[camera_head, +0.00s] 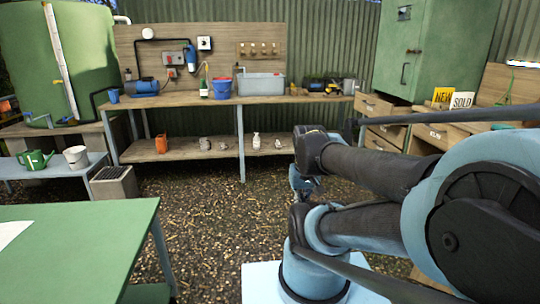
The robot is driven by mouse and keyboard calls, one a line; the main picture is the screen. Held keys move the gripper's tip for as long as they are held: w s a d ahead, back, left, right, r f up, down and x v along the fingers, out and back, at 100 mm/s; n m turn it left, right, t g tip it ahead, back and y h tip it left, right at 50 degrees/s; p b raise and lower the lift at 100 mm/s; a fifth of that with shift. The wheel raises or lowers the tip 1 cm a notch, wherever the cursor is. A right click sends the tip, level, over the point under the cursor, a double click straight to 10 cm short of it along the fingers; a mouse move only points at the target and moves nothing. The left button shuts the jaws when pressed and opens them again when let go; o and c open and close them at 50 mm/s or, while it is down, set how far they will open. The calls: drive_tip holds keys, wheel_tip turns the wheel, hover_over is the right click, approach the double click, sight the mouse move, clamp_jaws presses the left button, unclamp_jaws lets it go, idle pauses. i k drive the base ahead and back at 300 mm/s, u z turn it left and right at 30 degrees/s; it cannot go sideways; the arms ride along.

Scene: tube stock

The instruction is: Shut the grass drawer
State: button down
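A wooden drawer unit (372,105) stands at the back right, under and beside the green cabinet. Several drawer fronts with dark handles show, among them a middle one (388,131) that seems to stick out. Another front (432,134) is farther right, partly behind my arm. I cannot read any labels, so I cannot tell which drawer is the grass drawer. My arm crosses the right half of the view. My gripper (303,184) seems to hang near the middle, well in front of and left of the drawers. Its fingers are too small and hidden to judge.
A green table (85,245) fills the front left. A long workbench (215,101) with a blue bucket (222,87) and a grey basin (260,83) runs along the back. A tall green cabinet (435,50) stands above the drawers. The gravel floor between is clear.

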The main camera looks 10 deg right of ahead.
sight(380, 105)
drive_tip(key=i, duration=3.05)
drive_tip(key=z, duration=1.75)
